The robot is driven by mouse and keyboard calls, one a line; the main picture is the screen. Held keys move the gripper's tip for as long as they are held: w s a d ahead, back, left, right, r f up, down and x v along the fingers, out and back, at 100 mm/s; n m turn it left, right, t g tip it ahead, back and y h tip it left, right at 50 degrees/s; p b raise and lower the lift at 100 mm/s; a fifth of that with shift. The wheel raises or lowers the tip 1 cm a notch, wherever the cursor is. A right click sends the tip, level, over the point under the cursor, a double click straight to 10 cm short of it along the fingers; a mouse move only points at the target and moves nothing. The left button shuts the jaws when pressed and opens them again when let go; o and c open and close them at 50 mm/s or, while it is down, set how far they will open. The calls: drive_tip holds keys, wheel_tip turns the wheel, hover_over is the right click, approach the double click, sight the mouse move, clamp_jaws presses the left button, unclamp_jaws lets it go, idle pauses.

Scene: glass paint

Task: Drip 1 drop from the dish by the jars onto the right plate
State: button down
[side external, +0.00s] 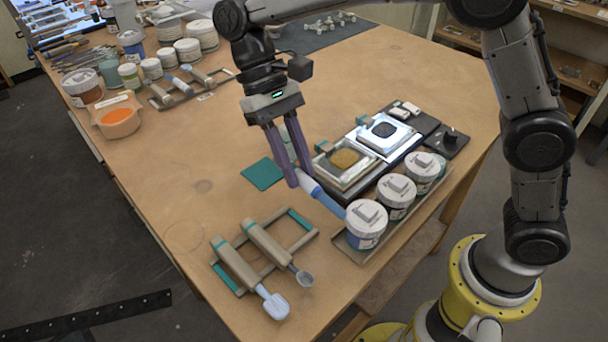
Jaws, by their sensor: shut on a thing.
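My gripper (298,180) is shut on a blue and white tool (328,202), which slants down to the right. Its lower end is close to or overlaps the nearest white-lidded jar (366,224); I cannot tell whether they touch. The right plate (384,132) is a pale square with a dark patch at its middle. The left plate (345,161) has an amber-brown patch. A dish with orange contents (117,118) stands at the far left, beside several jars (82,88). I see no drop.
Two more jars (397,190) stand in a tray right of the tool. A rack with two grey-handled tools (250,250) lies in front. A green mat (262,173) lies left of my gripper. Another tool rack (188,88) is at the back left. The table's middle is clear.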

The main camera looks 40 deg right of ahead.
drive_tip(key=d+r+m+t, duration=0.1)
drive_tip(key=d+r+t, duration=0.2)
drive_tip(key=d, duration=0.6)
drive_tip(key=d+r+m+t, duration=0.1)
drive_tip(key=d+r+t, duration=0.2)
drive_tip(key=d, duration=0.5)
drive_tip(key=s+d+r+m+t, duration=0.15)
drive_tip(key=s+d+t, duration=0.45)
drive_tip(key=d, duration=0.7)
wheel_tip(320, 180, down, 8)
drive_tip(key=s+g, duration=0.1)
drive_tip(key=s, duration=0.1)
drive_tip(key=shift+s+a+r, duration=0.2)
drive_tip(key=shift+s+a, duration=0.15)
drive_tip(key=shift+a, duration=0.1)
drive_tip(key=shift+r, duration=0.1)
wheel_tip(320, 180, up, 8)
drive_tip(key=w+d, duration=0.1)
drive_tip(key=w, duration=0.1)
drive_tip(key=shift+d, duration=0.15)
